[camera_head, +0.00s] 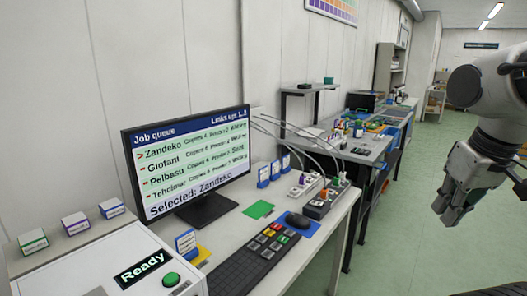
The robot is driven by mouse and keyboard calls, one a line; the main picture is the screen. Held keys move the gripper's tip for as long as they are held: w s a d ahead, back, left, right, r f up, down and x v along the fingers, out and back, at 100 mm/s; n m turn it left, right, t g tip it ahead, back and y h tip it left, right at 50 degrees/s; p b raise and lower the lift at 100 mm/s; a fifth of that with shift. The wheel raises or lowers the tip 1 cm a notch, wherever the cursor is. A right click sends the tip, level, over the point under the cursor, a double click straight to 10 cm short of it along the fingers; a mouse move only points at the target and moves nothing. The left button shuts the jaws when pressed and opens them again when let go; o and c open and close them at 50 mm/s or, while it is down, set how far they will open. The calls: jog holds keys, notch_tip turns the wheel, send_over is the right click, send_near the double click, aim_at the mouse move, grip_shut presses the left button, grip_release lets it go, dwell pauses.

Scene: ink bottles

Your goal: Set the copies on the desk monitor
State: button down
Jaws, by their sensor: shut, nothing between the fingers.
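The desk monitor (190,155) stands on the white desk, left of centre, with its screen lit. It shows "Job queue" with rows Zandeko, Glofani, Pelbasu and Tehcional, each with a copies entry. The line at the bottom reads "Selected: Zandeko", and a mark stands before the Zandeko row. A keypad with coloured keys (270,243) lies on the desk in front of the monitor, to its right. My gripper (448,216) hangs at the right over the floor, well away from the desk. Its fingers are shut and empty.
A printer-like machine (90,262) with a "Ready" display and a green button (171,279) stands at the front left. A mouse (298,220) lies right of the keypad. Switch boxes (318,204) with cables stand behind it. Open green floor lies between desk and arm.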

jog(key=shift+s+d+r+m+t, duration=0.25)
jog(key=shift+d+r, duration=0.2)
jog(key=shift+s+d+r+m+t, duration=0.2)
jog(key=shift+d+r+m+t, duration=0.05)
jog(key=shift+d+r, duration=0.2)
